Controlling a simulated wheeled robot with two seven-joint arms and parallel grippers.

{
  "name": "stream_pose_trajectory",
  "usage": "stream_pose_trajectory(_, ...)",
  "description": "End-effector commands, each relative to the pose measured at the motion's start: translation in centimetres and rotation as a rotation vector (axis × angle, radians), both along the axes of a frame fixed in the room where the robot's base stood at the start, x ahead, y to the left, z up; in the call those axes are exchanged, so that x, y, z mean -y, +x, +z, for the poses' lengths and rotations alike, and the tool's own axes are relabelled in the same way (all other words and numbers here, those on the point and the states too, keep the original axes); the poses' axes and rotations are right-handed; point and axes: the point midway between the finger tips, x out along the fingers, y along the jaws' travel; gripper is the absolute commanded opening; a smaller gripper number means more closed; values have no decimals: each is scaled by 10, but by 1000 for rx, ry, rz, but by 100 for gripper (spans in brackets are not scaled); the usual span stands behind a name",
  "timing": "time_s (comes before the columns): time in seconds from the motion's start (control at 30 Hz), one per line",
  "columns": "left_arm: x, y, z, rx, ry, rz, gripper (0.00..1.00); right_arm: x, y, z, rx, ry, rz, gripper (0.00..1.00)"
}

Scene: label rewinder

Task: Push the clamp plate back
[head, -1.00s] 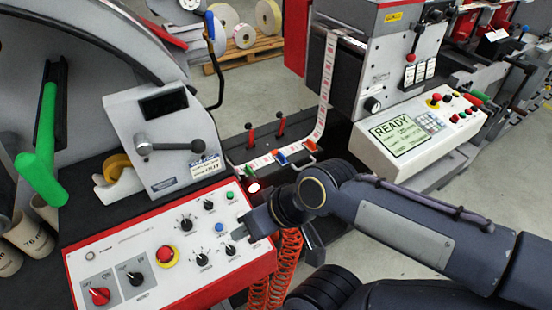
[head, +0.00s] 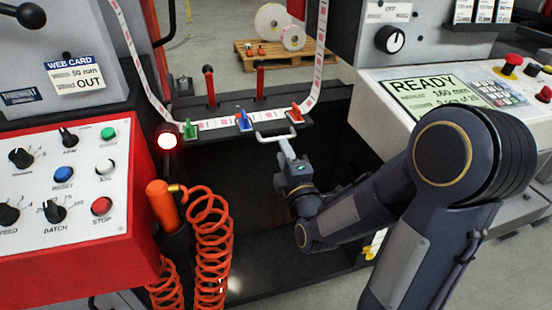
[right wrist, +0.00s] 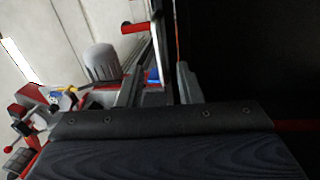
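A pale U-shaped handle (head: 266,138) stands out from the front edge of the dark plate (head: 222,132) under the label strip; I take this as the clamp plate. My right gripper (head: 284,145) is in front of the handle, its narrow fingertip end at or very close to the bar. I cannot tell contact. Only one slim finger outline shows in the head view. The right wrist view shows a dark screwed bracket and grey bars with a blue clip (right wrist: 153,75) beyond; the finger gap is unclear. My left gripper is not in view.
Green (head: 189,129), blue (head: 243,120) and orange (head: 295,113) clips sit along the label strip (head: 216,123). Two red-handled levers (head: 209,85) stand behind it. A lit red lamp (head: 167,141), orange coiled hoses (head: 210,240) and control panel (head: 70,195) lie left; the READY panel (head: 434,97) lies right.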

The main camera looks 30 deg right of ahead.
Motion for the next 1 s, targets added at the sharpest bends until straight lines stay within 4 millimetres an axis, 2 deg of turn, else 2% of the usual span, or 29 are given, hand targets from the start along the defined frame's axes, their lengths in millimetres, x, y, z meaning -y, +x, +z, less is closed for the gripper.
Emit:
stream_pose_trajectory(0.03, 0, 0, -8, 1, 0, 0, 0, 0, 1, -7, 10, -29, -8, 33)
stream_pose_trajectory(0.17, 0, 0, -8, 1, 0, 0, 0, 3, 9, -3, 22, -59, -17, 33)
stream_pose_trajectory(0.4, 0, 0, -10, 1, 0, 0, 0, 12, 46, 5, 22, -57, -17, 33)
stream_pose_trajectory(0.6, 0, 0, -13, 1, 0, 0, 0, 17, 69, 9, 22, -54, -17, 33)
stream_pose_trajectory(0.97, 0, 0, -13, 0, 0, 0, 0, 19, 74, 11, 20, -53, -16, 33)
stream_pose_trajectory(1.0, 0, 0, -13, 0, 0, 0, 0, 19, 74, 11, 20, -53, -16, 27)
